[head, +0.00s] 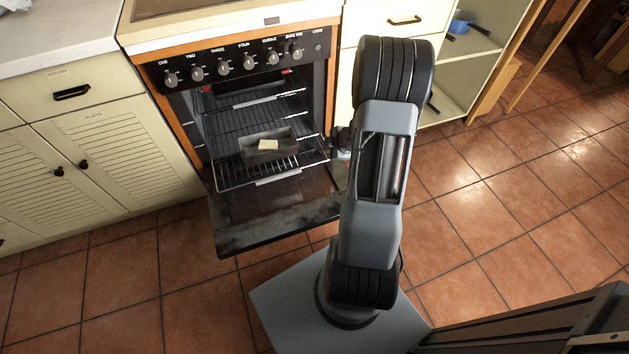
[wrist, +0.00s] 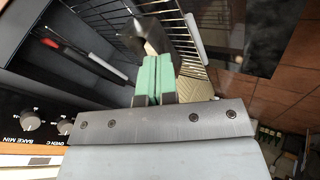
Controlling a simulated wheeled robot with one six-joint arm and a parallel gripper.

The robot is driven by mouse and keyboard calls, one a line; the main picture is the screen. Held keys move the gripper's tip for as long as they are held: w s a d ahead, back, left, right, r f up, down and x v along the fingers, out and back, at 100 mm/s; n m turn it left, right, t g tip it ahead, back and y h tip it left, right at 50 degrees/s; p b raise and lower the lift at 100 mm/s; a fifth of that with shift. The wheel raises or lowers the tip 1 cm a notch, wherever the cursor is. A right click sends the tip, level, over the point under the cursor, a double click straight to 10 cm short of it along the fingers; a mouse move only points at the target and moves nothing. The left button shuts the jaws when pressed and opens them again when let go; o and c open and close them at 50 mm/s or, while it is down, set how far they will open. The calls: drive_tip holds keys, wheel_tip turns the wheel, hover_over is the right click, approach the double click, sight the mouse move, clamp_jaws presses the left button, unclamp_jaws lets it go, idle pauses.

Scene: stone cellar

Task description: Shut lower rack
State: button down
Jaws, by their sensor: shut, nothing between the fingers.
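The lower rack (head: 228,180) is a wire shelf in the open oven. It is slid out part way over the lowered door, with a pale grey plate on its front edge. A grey loaf tin (head: 269,156) with a pale yellow block in it stands on the rack. In the wrist view, the rack (wrist: 176,30) and part of the tin (wrist: 149,40) show beyond the fingers. My gripper (wrist: 152,78) is shut with its green pads together and nothing between them. In the head view, it is at the oven's right side, largely hidden by my arm.
The oven door (head: 275,220) lies lowered below the rack. An upper rack (head: 250,98) with a grey front plate sits further in, under the knob panel (head: 240,60). Closed cupboards (head: 115,150) stand left. An open shelf unit (head: 465,65) is at right. Tiled floor is clear at right.

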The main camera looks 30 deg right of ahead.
wheel_tip(320, 180, down, 9)
drive_tip(key=s+a+n+y+b, duration=0.1)
drive_tip(key=s+n+y+b, duration=0.1)
drive_tip(key=y+b, duration=0.1)
drive_tip(key=w+a+f+b, duration=0.2)
drive_tip(key=w+f+b, duration=0.2)
drive_tip(key=w+f, duration=0.2)
drive_tip(key=shift+w+f+g+b, duration=0.3)
drive_tip(key=shift+w+f+b, duration=0.1)
drive_tip(key=shift+w, duration=0.85)
